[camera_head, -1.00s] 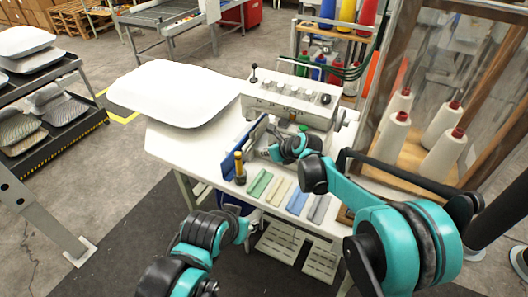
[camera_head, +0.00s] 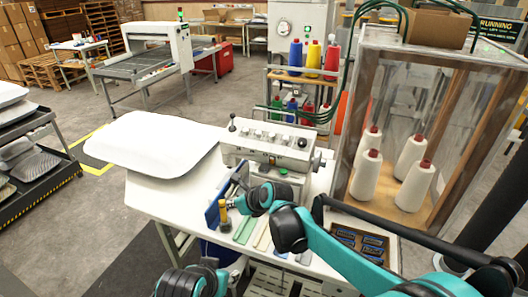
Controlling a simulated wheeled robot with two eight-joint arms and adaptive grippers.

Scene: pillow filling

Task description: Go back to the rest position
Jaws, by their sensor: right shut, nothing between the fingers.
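My right arm (camera_head: 340,262) reaches in from the lower right across the work table (camera_head: 150,200). My right gripper (camera_head: 232,204) is small and partly hidden by its own wrist. It is shut and empty, over the table beside the blue upright panel (camera_head: 213,212) and the yellow-and-black tool (camera_head: 223,212). My left arm (camera_head: 182,281) shows at the bottom edge, in front of the table. Its fingers cannot be made out.
A white pillow (camera_head: 150,148) lies on the table's left part. A white sewing machine (camera_head: 265,150) stands behind my right wrist. Coloured strips (camera_head: 244,230) lie in front. A glass-sided cabinet with white thread cones (camera_head: 366,176) and a dark tray (camera_head: 360,243) are on the right.

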